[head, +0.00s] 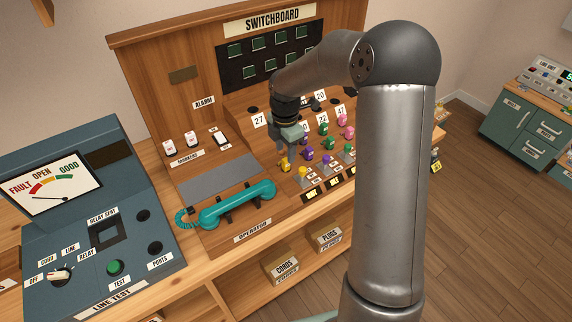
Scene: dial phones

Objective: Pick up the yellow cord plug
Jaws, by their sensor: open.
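The yellow cord plug (285,165) stands on the switchboard's wooden desk, at the left end of the rows of coloured plugs. My gripper (289,153) points down right above it, with its fingers open around or just over the plug's top. I cannot tell whether the fingers touch the plug. My gripper partly hides the plug's upper part and the area behind it.
Purple (307,155), green (328,143) and pink plugs stand close on the right. A yellow knob (303,172) is just in front. A teal handset (237,204) lies at front left. The line test box (95,215) is further left. My arm hides the desk's right side.

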